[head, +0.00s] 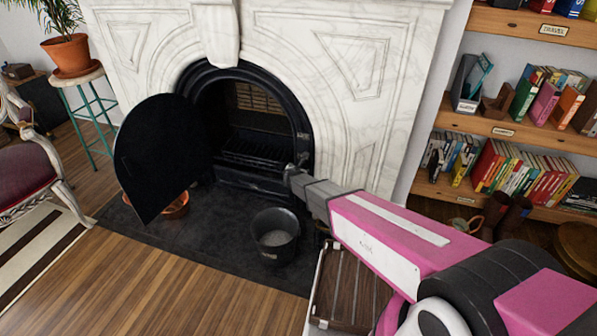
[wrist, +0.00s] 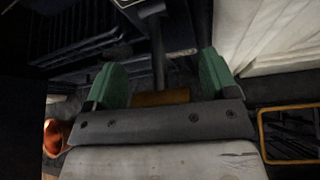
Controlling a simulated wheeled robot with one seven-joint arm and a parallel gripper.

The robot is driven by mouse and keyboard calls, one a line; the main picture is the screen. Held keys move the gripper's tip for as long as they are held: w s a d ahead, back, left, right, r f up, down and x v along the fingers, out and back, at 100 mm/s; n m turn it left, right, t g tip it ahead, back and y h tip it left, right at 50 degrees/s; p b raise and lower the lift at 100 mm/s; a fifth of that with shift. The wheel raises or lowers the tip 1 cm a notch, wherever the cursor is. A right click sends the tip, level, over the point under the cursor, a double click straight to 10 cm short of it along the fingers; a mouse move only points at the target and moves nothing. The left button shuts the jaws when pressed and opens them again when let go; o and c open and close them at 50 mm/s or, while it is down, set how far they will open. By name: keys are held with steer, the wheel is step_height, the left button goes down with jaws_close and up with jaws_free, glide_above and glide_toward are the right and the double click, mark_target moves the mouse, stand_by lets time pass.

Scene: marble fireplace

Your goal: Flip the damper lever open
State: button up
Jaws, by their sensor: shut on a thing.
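The damper lever shows in the wrist view as a dark upright rod (wrist: 157,55) with a brass-brown grip piece (wrist: 160,98) at its near end. My gripper (wrist: 161,78) has its two green fingers on either side of that piece and is shut on it. In the head view my gripper (head: 294,170) reaches to the right side of the black arched fireplace opening (head: 302,120). The lever is small and mostly hidden there by my gripper.
A black fireplace door (head: 158,155) stands swung open at the left. A dark bucket (head: 275,240) stands on the hearth slab (head: 225,222) below my arm. A slatted crate (head: 345,290) is at the front, and a bookshelf (head: 510,130) is at the right.

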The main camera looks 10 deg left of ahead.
steer(key=shift+w+a+r, duration=0.1)
steer(key=shift+a+r, duration=0.05)
steer(key=shift+r, duration=1.1)
steer(key=shift+w+r, duration=0.3)
steer(key=shift+r, duration=0.15)
steer(key=shift+w, duration=0.15)
steer(key=shift+a+f, duration=0.1)
steer(key=o, duration=1.2)
steer(key=shift+a, duration=0.1)
